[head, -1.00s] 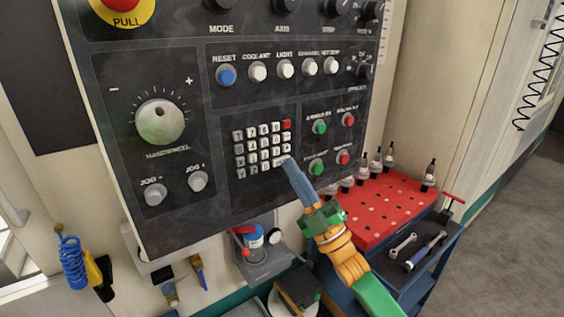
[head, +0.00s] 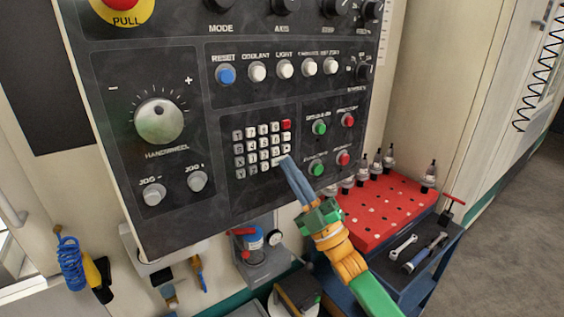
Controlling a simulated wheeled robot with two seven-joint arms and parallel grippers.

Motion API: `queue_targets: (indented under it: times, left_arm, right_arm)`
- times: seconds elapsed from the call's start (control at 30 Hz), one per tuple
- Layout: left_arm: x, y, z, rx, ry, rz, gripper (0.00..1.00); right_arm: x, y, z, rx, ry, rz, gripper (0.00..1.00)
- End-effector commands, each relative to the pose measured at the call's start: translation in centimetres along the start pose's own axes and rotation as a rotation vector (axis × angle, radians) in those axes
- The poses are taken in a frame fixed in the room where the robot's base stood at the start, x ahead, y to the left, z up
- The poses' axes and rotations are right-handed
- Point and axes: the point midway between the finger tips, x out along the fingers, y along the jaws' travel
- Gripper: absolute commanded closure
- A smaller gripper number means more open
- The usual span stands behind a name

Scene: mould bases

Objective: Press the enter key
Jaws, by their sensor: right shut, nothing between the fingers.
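The keypad (head: 262,147) is a block of several rows of small pale keys with one red key (head: 287,125) at its top right, on a dark control panel. Key labels are too small to read surely, so I cannot tell for certain which is enter. My right gripper (head: 287,162) has its blue-grey fingers shut and empty. Its tips are at the keypad's lower right corner and partly cover the keys there. I cannot tell whether they touch a key. My left gripper is out of view.
The panel has a handwheel (head: 159,121) at left, a row of push buttons (head: 285,69) above the keypad, and green and red buttons (head: 343,158) at right. A red perforated tray (head: 385,205) on a blue cart stands below right, near my right arm.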

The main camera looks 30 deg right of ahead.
Motion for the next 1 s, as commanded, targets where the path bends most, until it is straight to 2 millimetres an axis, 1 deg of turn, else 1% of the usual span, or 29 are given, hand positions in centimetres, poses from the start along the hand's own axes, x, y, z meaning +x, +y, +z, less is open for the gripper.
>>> queue_targets:
  times: [0.17, 0.33, 0.67, 1.0]
  left_arm:
    - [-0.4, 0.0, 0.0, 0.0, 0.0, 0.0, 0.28]
    - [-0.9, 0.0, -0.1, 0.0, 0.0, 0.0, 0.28]
    - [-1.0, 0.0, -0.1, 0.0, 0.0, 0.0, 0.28]
    - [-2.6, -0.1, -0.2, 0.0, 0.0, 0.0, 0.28]
  right_arm:
    - [-0.2, 0.3, -0.3, 0.001, -0.001, -0.001, 1.0]
    - [-0.9, 0.8, -0.8, 0.0, 0.0, 0.0, 1.0]
    - [-1.2, 0.9, -0.9, 0.0, 0.0, 0.0, 1.0]
    - [-3.4, 2.6, -2.6, 0.001, -0.002, 0.0, 1.0]
